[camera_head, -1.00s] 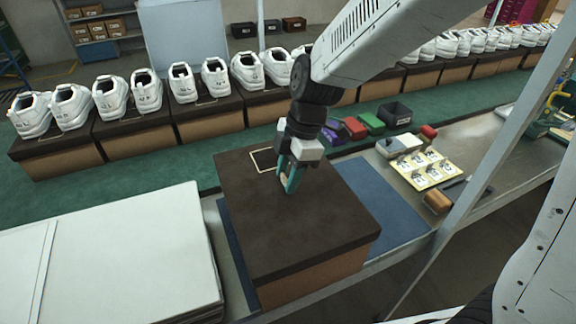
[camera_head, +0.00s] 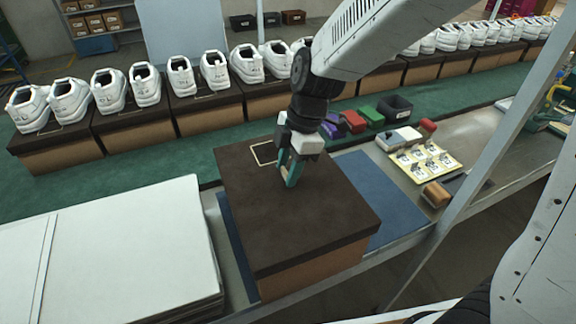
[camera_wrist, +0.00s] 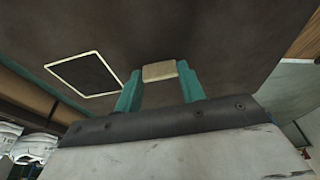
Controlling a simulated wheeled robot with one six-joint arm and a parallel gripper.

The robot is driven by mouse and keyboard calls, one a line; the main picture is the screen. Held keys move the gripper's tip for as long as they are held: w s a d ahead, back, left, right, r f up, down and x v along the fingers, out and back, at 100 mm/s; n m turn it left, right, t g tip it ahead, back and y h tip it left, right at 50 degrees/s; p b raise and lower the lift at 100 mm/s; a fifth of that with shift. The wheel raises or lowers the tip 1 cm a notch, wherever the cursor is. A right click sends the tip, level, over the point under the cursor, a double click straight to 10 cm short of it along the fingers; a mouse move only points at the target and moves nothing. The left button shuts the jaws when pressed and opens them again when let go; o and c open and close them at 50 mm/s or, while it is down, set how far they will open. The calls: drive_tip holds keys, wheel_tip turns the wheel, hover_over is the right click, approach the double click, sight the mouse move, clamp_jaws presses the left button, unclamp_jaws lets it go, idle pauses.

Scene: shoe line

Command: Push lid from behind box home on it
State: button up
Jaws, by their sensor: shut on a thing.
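The dark brown lid (camera_head: 300,210) lies over the top of a box with orange-brown sides (camera_head: 310,272). The lid reaches slightly past the box side at the right front corner. I cannot tell whether it is fully down at the back. My gripper (camera_head: 290,176) is at the lid, toward its back, its teal fingers pointing down. In the wrist view my gripper (camera_wrist: 160,88) is shut on a small tan block (camera_wrist: 159,71) between the fingers. The lid (camera_wrist: 220,40) fills most of that view, with a pale-outlined square label (camera_wrist: 85,75) on it.
The box stands on a blue mat (camera_head: 375,195). White panels (camera_head: 100,250) lie to its left. Several shoes (camera_head: 112,90) on boxes line the green belt (camera_head: 190,160) behind. Coloured blocks, a yellow card (camera_head: 428,163) and a metal post (camera_head: 480,150) are at right.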

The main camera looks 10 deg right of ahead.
drive_tip(key=shift+f, duration=2)
drive_tip(key=o, duration=1)
drive_tip(key=shift+r, duration=0.1)
